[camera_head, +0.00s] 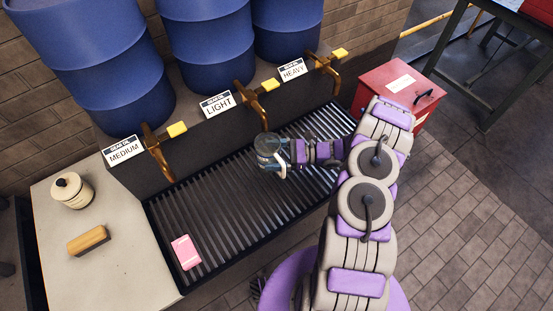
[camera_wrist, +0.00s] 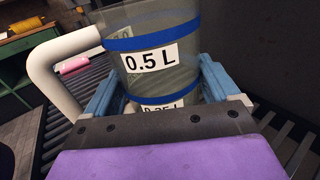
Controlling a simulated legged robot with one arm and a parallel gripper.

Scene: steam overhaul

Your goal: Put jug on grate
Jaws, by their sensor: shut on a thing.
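The jug (camera_wrist: 150,45) is a see-through grey vessel with blue bands, a white handle and "0.5 L" and "0.25 L" labels. In the head view the jug (camera_head: 267,147) looks small and upright, over the grate below the LIGHT tap. My gripper (camera_wrist: 158,95) has its blue fingers on both sides of the jug and is shut on it. In the head view my gripper (camera_head: 283,152) reaches in from the right. The grate (camera_head: 215,215) is a long dark slatted rack under the taps. I cannot tell whether the jug's base touches the slats.
A pink block (camera_head: 186,252) lies on the grate's near left end. A lidded pot (camera_head: 71,190) and a brush (camera_head: 88,240) sit on the left counter. Brass taps (camera_head: 262,100) with yellow handles overhang the grate below blue drums (camera_head: 205,40). A red box (camera_head: 400,90) stands at right.

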